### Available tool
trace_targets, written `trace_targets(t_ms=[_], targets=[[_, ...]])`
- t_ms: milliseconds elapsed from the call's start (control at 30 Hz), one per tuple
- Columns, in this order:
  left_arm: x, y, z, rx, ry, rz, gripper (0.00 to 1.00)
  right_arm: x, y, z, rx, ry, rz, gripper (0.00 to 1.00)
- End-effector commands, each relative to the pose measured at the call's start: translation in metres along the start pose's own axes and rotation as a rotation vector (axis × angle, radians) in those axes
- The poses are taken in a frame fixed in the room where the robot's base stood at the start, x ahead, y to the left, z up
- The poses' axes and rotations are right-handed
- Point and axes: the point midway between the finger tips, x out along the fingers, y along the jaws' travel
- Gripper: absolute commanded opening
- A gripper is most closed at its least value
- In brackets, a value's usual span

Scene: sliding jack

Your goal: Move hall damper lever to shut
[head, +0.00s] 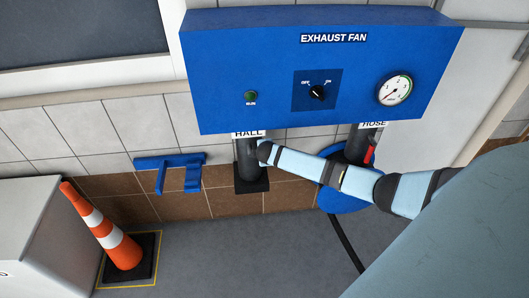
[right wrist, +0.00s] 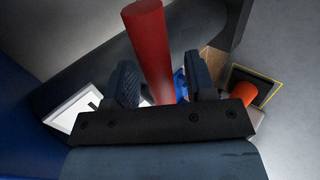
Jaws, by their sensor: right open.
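The hall damper lever is a red bar (right wrist: 150,40) in the right wrist view, rising between the fingers of my right gripper (right wrist: 160,76). The gripper is open, one dark finger on each side of the bar. I cannot tell whether either finger touches it. In the head view my right arm reaches in from the right and ends beside the dark HALL duct (head: 248,162). The fingers and the hall lever are hidden there. A white HALL label (head: 248,133) sits at the top of the duct. My left gripper is out of view.
A blue EXHAUST FAN box (head: 235,70) with a switch (head: 316,92) and a gauge (head: 394,90) hangs above. Another red lever (head: 369,155) is at the HOSE duct (head: 358,140), close to my arm. An orange cone (head: 120,248) stands left. The floor in front is clear.

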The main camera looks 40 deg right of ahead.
Motion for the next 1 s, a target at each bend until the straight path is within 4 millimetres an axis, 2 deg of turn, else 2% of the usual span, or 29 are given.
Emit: trace_targets(t_ms=[133, 267, 500, 700, 833, 1000], targets=[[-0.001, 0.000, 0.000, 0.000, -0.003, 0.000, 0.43, -0.008, 0.001, 0.000, 0.000, 0.002, 0.001, 0.50], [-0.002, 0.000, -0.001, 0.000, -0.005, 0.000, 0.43, -0.028, 0.001, 0.000, -0.001, 0.002, 0.001, 0.50], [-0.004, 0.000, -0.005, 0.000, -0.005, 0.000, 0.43, -0.084, 0.000, 0.000, -0.001, 0.003, 0.001, 0.50], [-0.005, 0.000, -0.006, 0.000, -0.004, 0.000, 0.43, -0.120, 0.000, 0.000, -0.001, 0.002, 0.001, 0.50], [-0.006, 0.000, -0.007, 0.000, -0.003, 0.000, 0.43, -0.133, 0.000, 0.000, -0.001, 0.000, 0.000, 0.50], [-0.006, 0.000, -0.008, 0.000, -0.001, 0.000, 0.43, -0.138, 0.000, 0.001, 0.000, -0.001, 0.000, 0.50]])
